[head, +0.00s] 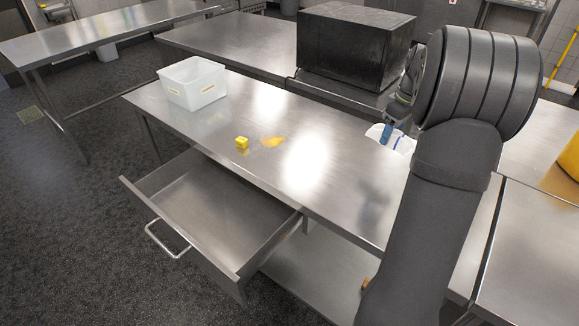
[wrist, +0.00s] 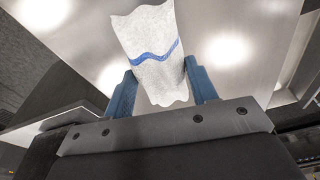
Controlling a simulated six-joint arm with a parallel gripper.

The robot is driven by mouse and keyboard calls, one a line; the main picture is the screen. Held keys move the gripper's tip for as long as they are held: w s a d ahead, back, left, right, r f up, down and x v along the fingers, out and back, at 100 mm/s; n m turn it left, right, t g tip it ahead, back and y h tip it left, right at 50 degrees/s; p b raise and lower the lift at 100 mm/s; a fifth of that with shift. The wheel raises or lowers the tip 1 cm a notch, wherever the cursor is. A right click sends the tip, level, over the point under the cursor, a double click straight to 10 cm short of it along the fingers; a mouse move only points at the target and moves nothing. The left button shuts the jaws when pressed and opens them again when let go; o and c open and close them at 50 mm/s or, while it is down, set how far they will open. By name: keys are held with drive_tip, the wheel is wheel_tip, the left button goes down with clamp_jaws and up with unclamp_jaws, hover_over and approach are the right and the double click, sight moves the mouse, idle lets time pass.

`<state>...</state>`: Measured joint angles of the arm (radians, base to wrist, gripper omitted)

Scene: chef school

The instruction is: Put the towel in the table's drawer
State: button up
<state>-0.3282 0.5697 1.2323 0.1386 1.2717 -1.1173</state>
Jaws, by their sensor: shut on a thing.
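The towel is white with a blue stripe. In the wrist view the towel (wrist: 150,45) is pinched between the two blue fingers of my gripper (wrist: 163,88). In the head view the towel (head: 402,142) shows partly behind my arm, at the right part of the steel table (head: 330,185). There my gripper (head: 388,134) is mostly hidden by the arm; a blue finger shows. I cannot tell whether the towel touches the tabletop. The table's drawer (head: 205,215) is pulled open at the front left, and its visible inside is empty.
A white plastic bin (head: 193,90) stands at the table's far left. A small yellow block (head: 242,143) and a flat yellow-orange piece (head: 273,142) lie mid-table. A large black box (head: 355,45) stands behind. The drawer's handle (head: 165,238) sticks out into the aisle.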

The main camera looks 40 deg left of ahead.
wheel_tip(320, 180, up, 5)
drive_tip(key=shift+r, duration=0.1)
drive_tip(key=s+a+m+t, duration=0.1)
drive_tip(key=s+a+m, duration=0.5)
drive_tip(key=a+m, duration=0.3)
drive_tip(key=m+g+h, duration=0.1)
drive_tip(key=m+h, duration=0.3)
drive_tip(key=m, duration=2.1)
hover_over(204, 225)
drive_tip(key=f, duration=2.9)
drive_tip(key=shift+a+f, duration=0.15)
drive_tip(key=shift+a, duration=0.1)
drive_tip(key=shift+s+f, duration=0.1)
drive_tip(key=shift+f, duration=0.1)
drive_tip(key=shift+f+y, duration=0.3)
drive_tip(key=shift+f, duration=1.55)
